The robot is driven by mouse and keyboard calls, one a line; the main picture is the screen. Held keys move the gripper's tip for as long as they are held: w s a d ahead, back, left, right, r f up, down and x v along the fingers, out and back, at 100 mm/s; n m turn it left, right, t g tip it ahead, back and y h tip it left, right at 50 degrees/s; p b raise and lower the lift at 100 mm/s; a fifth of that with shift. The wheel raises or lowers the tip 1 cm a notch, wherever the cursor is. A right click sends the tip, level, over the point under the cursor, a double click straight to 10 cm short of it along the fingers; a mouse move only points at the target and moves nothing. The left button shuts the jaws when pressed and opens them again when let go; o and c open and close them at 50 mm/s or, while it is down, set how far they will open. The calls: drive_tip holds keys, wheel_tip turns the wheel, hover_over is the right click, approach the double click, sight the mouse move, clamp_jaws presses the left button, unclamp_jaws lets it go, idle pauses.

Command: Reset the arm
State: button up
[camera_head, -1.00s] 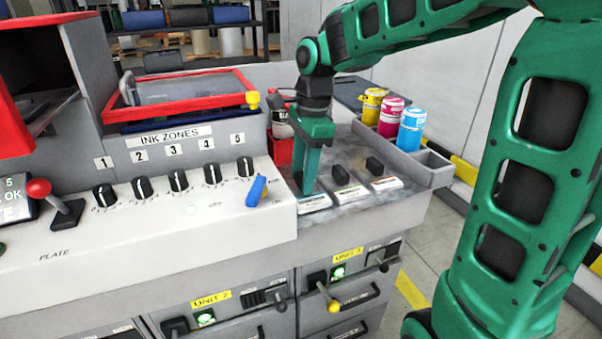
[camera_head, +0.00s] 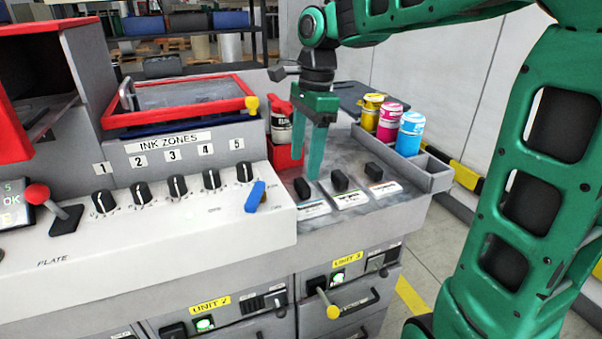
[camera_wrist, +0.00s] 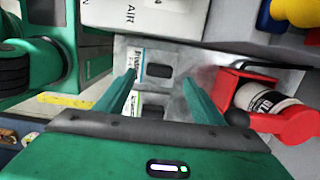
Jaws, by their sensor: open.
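My green gripper (camera_head: 309,150) points down above the grey side shelf (camera_head: 400,200) at the right end of the press console. In the wrist view my gripper (camera_wrist: 158,82) shows its two fingers spread apart with nothing between them. Below it lie black blocks on white labelled cards; the nearest black block (camera_head: 302,188) stands on the left card and also shows in the wrist view (camera_wrist: 159,71). The fingers appear clear of the blocks and cards.
A red holder (camera_wrist: 300,125) with a white-labelled bottle (camera_wrist: 268,103) stands close beside the gripper. Yellow (camera_head: 371,110), magenta (camera_head: 390,122) and cyan (camera_head: 410,133) ink cans stand behind at right. A blue lever (camera_head: 255,196) and several black knobs sit on the console.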

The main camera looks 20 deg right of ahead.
drive_tip(key=shift+d+r, duration=0.15)
drive_tip(key=shift+r, duration=0.95)
drive_tip(key=shift+d+r, duration=0.15)
drive_tip(key=shift+r, duration=0.95)
drive_tip(key=s+d+f+n, duration=0.5)
drive_tip(key=s+d+f, duration=0.2)
drive_tip(key=s, duration=0.5)
drive_tip(key=s+d+f+n+h, duration=0.1)
drive_tip(key=s+d+f+n, duration=0.5)
drive_tip(key=s, duration=0.7)
drive_tip(key=d+f, duration=0.2)
drive_tip(key=d, duration=0.1)
drive_tip(key=shift+s+f+n, duration=0.15)
drive_tip(key=shift+f+n, duration=0.05)
drive_tip(key=shift+n, duration=0.1)
drive_tip(key=shift+w+f, duration=0.25)
drive_tip(key=shift+w, duration=0.4)
